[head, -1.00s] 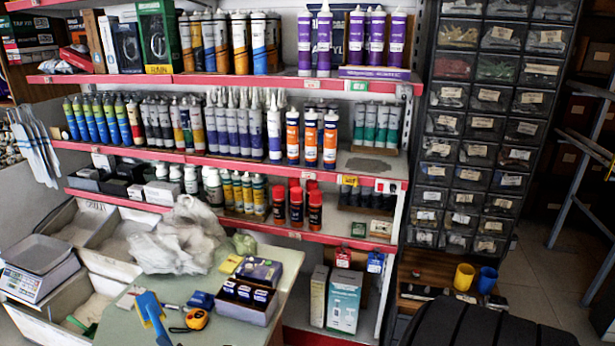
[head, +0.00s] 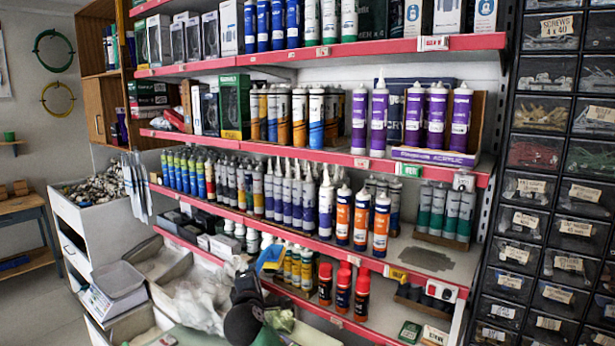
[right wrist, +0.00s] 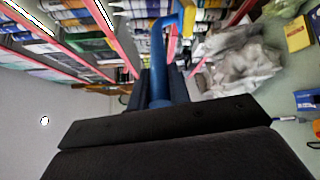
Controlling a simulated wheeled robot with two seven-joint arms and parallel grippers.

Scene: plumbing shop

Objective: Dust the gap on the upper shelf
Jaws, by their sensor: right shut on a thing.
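A blue hand brush (head: 270,258) with a yellowish edge stands up from my right gripper (head: 246,274) in front of the lower shelves. In the right wrist view the blue handle (right wrist: 158,85) sits between the two dark fingers of my right gripper (right wrist: 157,98), which is shut on it. The brush is well left of and apart from this patch. My left gripper is out of view.
Purple tubes (head: 437,118) stand on the shelf above the dust patch. A drawer cabinet (head: 555,170) borders the shelving on the right. A plastic bag (right wrist: 240,60) lies beside the gripper.

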